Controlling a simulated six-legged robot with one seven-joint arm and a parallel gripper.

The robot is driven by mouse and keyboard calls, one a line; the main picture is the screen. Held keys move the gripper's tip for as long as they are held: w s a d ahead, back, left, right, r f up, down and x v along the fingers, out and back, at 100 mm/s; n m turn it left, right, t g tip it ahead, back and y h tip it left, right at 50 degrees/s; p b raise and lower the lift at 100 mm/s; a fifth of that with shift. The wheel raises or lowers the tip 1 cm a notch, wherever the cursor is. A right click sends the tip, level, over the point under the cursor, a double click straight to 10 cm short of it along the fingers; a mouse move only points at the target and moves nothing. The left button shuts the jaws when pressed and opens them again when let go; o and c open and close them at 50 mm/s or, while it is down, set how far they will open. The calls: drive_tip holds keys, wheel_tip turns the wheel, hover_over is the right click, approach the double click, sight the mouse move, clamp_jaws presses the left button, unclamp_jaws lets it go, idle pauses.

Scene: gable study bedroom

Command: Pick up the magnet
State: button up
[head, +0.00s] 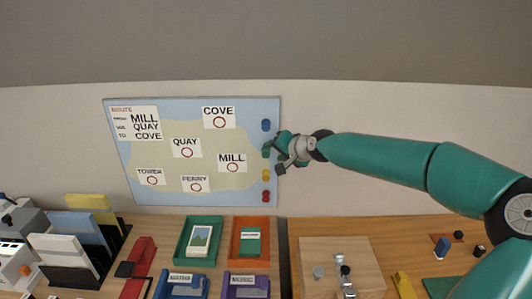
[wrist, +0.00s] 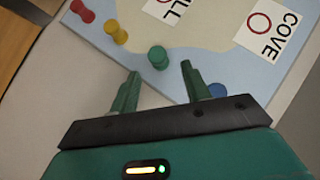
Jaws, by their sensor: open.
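Magnets in blue (head: 266,125), green (head: 265,150), yellow (head: 266,175) and red (head: 266,196) sit in a column on the right edge of the map board (head: 240,108). My gripper (head: 277,153) is beside the board's right edge, level with the green magnet. In the wrist view my gripper (wrist: 160,69) is open and empty, and the green magnet (wrist: 158,57) shows just beyond the gap between the fingertips. The yellow magnet (wrist: 117,33) and red magnet (wrist: 83,12) are up and left there. The blue magnet (wrist: 217,90) is partly hidden behind the right finger.
The board hangs on a pale wall and carries name cards such as COVE (head: 218,117) and MILL (head: 232,162). Below are a desk with green (head: 181,252) and orange (head: 235,250) trays, file holders at left, and a wooden board (head: 320,250) with small parts.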

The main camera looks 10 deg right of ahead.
sight(266, 152)
drive_tip(key=x, duration=0.4)
drive_tip(key=shift+w+a+f, duration=0.1)
drive_tip(key=shift+w+f, duration=0.05)
drive_tip(key=shift+f, duration=0.15)
drive_tip(key=shift+c, duration=0.5)
drive_tip(key=c, duration=0.8)
